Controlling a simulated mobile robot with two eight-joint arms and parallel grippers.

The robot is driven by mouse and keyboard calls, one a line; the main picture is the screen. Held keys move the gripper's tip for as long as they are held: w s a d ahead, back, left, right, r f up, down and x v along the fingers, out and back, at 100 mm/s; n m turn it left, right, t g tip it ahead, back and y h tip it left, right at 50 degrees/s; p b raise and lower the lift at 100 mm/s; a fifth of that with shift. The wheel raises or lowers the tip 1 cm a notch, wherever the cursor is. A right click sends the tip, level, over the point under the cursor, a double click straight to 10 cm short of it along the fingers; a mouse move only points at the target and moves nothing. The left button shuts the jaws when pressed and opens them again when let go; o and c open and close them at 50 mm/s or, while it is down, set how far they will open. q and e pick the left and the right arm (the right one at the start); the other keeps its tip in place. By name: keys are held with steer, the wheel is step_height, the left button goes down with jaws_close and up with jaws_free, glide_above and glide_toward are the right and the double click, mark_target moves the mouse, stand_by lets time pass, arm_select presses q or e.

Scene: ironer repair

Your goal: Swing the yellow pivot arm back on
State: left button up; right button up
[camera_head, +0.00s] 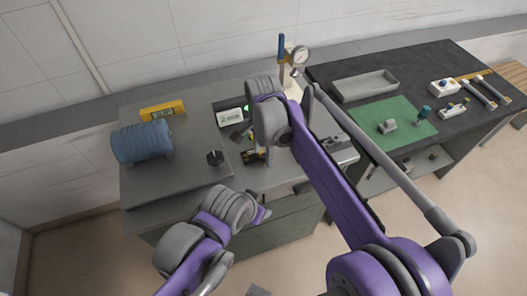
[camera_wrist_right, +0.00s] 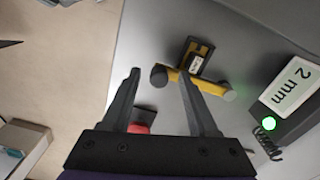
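The yellow pivot arm (camera_wrist_right: 207,85) lies across the grey bench top in the right wrist view, with a dark round end at left and a paler round end at right. A black block with a yellow edge (camera_wrist_right: 195,58) sits against its far side. My right gripper (camera_wrist_right: 159,76) is open above it; one finger overlaps the arm in the picture, and I cannot tell if they touch. In the head view, black and yellow parts (camera_head: 252,156) show beside my right wrist, which hides some of the bench. My left gripper (camera_head: 262,207) is near the bench's front edge; its fingers are unclear.
A display box reading 2 mm (camera_wrist_right: 293,86) has a lit green lamp and a spring (camera_wrist_right: 266,142) beside it. A blue roll (camera_head: 142,142), a yellow device (camera_head: 162,110) and a black knob (camera_head: 215,158) are at left. A grey tray (camera_head: 364,87) and green mat (camera_head: 402,140) are at right.

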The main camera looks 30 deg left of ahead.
steer(key=shift+r, duration=0.1)
step_height(320, 180, up, 11)
steer(key=shift+f+p, duration=0.2)
steer(key=shift+p, duration=0.15)
stand_by(0.5)
steer(key=d+f+n+t+y, duration=0.1)
steer(key=d+n+t, duration=0.1)
steer(key=d, duration=2)
steer(key=s+d+f+n+t, duration=0.1)
steer(key=s+d+f, duration=0.5)
steer(key=d, duration=0.3)
steer(key=s+d+f+n+t+h, duration=0.1)
steer(key=s+d+f+n+t, duration=0.1)
steer(key=s+d+f, duration=0.4)
steer(key=s+d, duration=0.1)
steer(key=d, duration=0.3)
steer(key=shift+s+d, duration=0.2)
steer(key=shift+s, duration=0.2)
